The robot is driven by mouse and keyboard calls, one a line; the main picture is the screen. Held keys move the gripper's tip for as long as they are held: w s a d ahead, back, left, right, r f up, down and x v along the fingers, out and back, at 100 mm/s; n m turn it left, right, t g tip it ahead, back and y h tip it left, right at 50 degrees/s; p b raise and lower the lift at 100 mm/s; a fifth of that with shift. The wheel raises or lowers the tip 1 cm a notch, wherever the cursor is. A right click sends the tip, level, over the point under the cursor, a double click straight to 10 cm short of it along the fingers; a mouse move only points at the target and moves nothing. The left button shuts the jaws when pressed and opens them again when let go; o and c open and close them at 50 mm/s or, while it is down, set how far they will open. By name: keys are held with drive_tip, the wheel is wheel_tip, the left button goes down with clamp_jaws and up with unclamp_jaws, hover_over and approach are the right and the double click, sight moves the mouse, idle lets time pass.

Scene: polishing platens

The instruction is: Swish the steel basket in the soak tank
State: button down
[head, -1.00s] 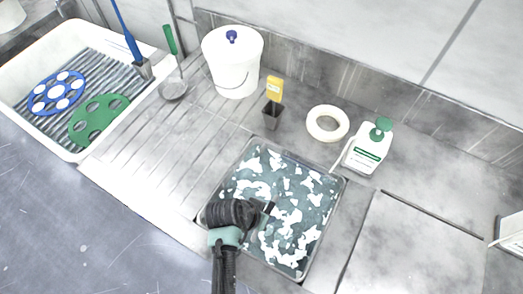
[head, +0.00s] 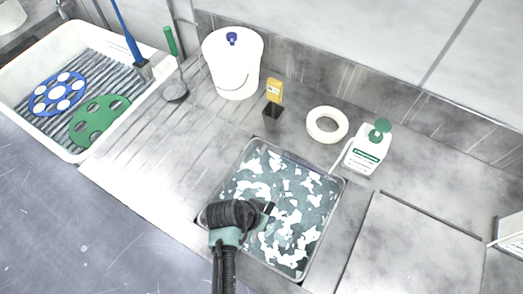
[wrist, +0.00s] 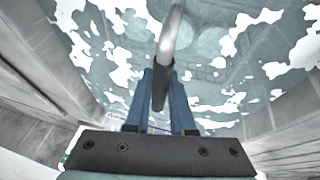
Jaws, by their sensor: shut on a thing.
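The soak tank (head: 316,258) is a square steel basin set in the counter, full of grey-green liquid with white foam patches. My gripper (head: 268,209) is over the tank's left part, low near the liquid. In the wrist view, its blue fingers (wrist: 178,105) are shut on a grey metal bar, which looks like the handle of the steel basket (wrist: 171,35). The bar runs from the fingers out over the liquid. The basket's body is hidden or only dim under the foam; faint round shapes show below the surface. I cannot tell how deep it sits.
A flat panel (head: 415,250) lies right.

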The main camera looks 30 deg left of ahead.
drive_tip(key=shift+w+r, duration=0.1)
drive_tip(key=shift+r, duration=0.05)
idle(1.3)
drive_tip(key=shift+p, duration=0.3)
wheel_tip(320, 180, up, 17)
drive_tip(key=p, duration=1.6)
idle(1.1)
